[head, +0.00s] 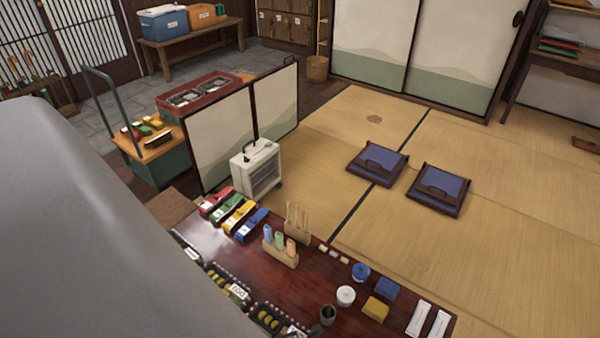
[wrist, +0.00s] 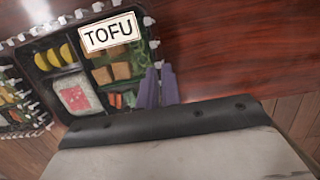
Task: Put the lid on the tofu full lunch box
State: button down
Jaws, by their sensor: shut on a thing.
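The tofu lunch box (wrist: 108,62), dark with a pale studded rim and a TOFU label, shows open at the upper left of the wrist view. Yellow slices, a red-and-white patch, brown pieces and greens lie in its compartments. My gripper (wrist: 160,72) shows as two purple fingers close together by the box's right edge; whether they touch it I cannot tell. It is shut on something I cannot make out. The pale panel with a black edge below hides what lies beneath. I cannot pick out the lid in either view. My gripper is not visible in the head view.
On the dark red table (head: 310,285) stand a second lunch box (head: 234,291), red, green, yellow and blue cases (head: 238,217), a wooden bottle holder (head: 280,254), a white bowl (head: 346,295) and wrapped packets (head: 418,319). My grey body covers the head view's left. Tabletop right of the tofu box is bare.

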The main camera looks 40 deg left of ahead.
jog(key=shift+f, duration=0.5)
dwell(0.9)
jog(key=c, duration=0.9)
grip_release()
jog(key=shift+c, duration=0.2)
jog(key=shift+r, duration=0.1)
jog(key=shift+r+p, duration=3.95)
jog(key=shift+c, duration=0.4)
